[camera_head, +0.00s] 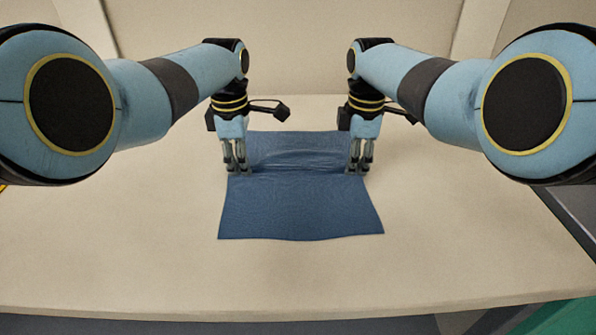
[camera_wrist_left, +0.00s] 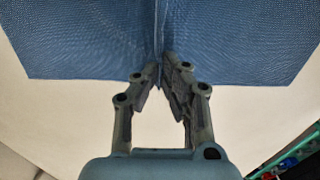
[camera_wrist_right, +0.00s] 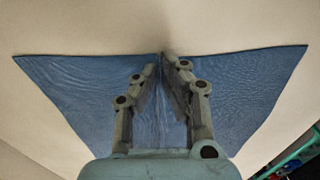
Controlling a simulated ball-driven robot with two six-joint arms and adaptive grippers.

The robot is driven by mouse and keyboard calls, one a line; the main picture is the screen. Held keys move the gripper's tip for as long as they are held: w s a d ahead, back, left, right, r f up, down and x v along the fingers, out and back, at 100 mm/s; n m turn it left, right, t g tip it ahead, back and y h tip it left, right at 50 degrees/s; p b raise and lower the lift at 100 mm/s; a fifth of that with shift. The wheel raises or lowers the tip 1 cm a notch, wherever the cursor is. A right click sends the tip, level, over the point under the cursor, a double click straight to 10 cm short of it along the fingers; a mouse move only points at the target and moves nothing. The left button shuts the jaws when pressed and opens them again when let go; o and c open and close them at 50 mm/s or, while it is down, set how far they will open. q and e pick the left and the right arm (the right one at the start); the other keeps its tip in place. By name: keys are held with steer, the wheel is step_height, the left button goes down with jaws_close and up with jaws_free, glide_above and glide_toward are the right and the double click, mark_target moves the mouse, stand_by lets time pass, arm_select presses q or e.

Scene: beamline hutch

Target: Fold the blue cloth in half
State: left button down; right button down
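The blue cloth (camera_head: 300,210) lies on the table, with a raised ridge and crease running across it between my grippers. My left gripper (camera_head: 237,170) is at the cloth's left edge and my right gripper (camera_head: 358,170) is at its right edge, both pointing down. In the left wrist view, the fingertips close on a pinched fold of the cloth (camera_wrist_left: 85,45) at its edge. In the right wrist view, the fingertips also come together on a pinched crease of the cloth (camera_wrist_right: 80,85). The near part lies mostly flat; the far part shows behind the ridge.
The pale table (camera_head: 120,240) is clear around the cloth on the left, right and front. A wall stands behind the table. Dark and green surfaces show beyond the table's right side.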

arm_select(q)
steer(key=shift+s+f, duration=0.1)
arm_select(e)
steer(key=shift+s+f, duration=0.2)
